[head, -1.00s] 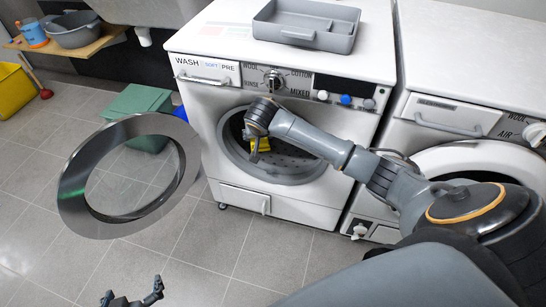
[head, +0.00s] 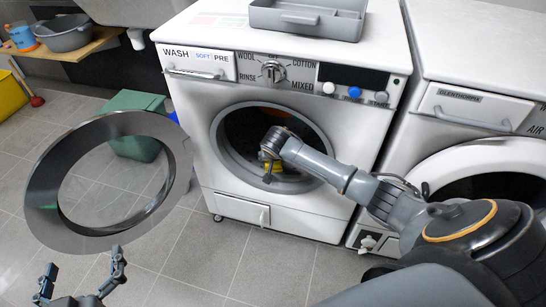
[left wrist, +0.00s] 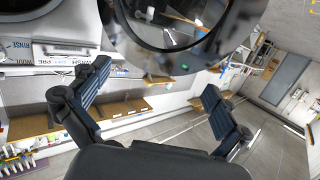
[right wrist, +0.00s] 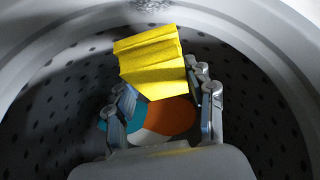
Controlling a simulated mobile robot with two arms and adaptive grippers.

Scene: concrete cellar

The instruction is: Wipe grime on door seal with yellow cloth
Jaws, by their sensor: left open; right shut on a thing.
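The yellow cloth (right wrist: 152,62) is pinched between the fingers of my right gripper (right wrist: 160,84). In the head view, the right gripper (head: 269,169) is at the washer's round opening, with a little of the cloth (head: 264,157) showing. The grey door seal (head: 222,150) rings the opening; I cannot make out grime on it. The washer door (head: 48,205) hangs open at the left as a ring with a clear centre. My left gripper (head: 85,264) is open and empty just below the door. In the left wrist view, its spread fingers (left wrist: 155,80) have the door ring beyond them.
An orange, teal and white item (right wrist: 168,118) lies in the perforated drum behind the cloth. A grey tray (head: 305,22) stands on the washer. A second machine (head: 470,90) is close on the right. A green bin (head: 138,110) stands behind the door. Floor in front is clear.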

